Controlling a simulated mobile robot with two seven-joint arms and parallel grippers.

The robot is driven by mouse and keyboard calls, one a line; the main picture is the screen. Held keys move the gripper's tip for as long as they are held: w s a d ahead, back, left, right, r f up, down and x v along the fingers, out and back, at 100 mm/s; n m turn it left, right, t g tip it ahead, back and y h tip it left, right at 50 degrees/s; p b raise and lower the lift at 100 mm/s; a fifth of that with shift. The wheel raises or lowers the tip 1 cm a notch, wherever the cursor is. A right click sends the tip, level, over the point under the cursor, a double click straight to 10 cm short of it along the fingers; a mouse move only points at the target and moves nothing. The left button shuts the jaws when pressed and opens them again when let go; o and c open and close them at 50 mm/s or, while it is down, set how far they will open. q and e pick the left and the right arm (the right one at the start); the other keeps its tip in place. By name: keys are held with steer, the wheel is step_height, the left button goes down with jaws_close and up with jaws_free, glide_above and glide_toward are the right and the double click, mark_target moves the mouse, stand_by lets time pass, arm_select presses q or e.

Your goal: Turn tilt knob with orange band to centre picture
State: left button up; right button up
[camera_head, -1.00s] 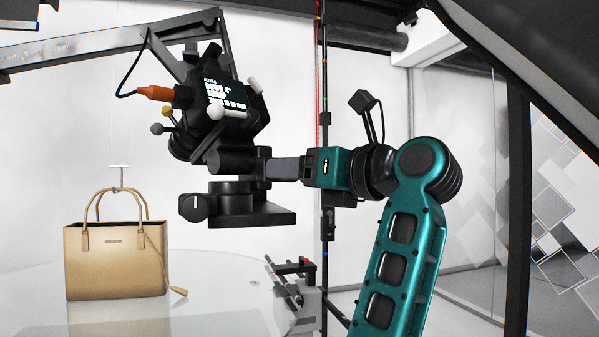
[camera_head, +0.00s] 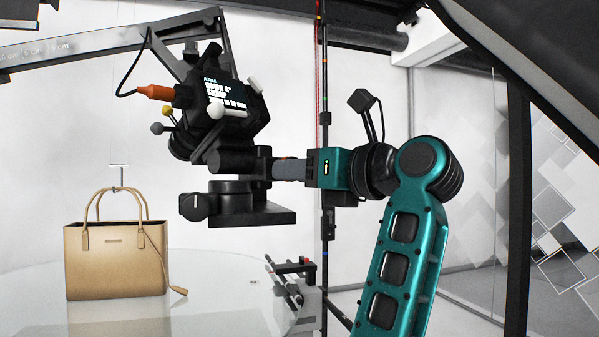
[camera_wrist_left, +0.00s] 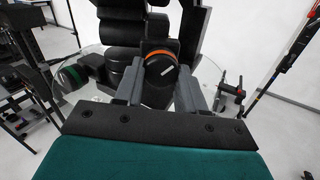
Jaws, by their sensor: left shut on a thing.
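The black tilt knob with an orange band (camera_wrist_left: 158,68) shows in the left wrist view, with a white pointer line on its face. My left gripper (camera_wrist_left: 160,80) has one finger on each side of this knob and is shut on it. In the head view my left gripper (camera_head: 278,169) reaches the right side of the black camera head, and its fingers hide the knob. The black camera (camera_head: 222,95) has a lit screen with text, too small to read surely. My right gripper is not in view.
A second knob with a green band (camera_wrist_left: 74,77) sits to the left in the wrist view. A tan handbag (camera_head: 115,262) stands on the round glass turntable (camera_head: 215,275). A metal boom (camera_head: 85,42) and an orange cable plug (camera_head: 155,92) are at upper left.

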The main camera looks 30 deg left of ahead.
arm_select(q)
steer(key=n+b, duration=0.1)
steer(key=n, duration=0.7)
steer(key=shift+w+n, duration=0.15)
steer(key=shift+n, duration=0.25)
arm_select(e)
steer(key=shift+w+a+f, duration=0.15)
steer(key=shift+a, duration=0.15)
arm_select(q)
steer(key=o, duration=1.1)
steer(key=shift+c, duration=0.2)
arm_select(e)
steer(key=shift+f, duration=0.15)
arm_select(q)
steer(key=shift+d, duration=0.15)
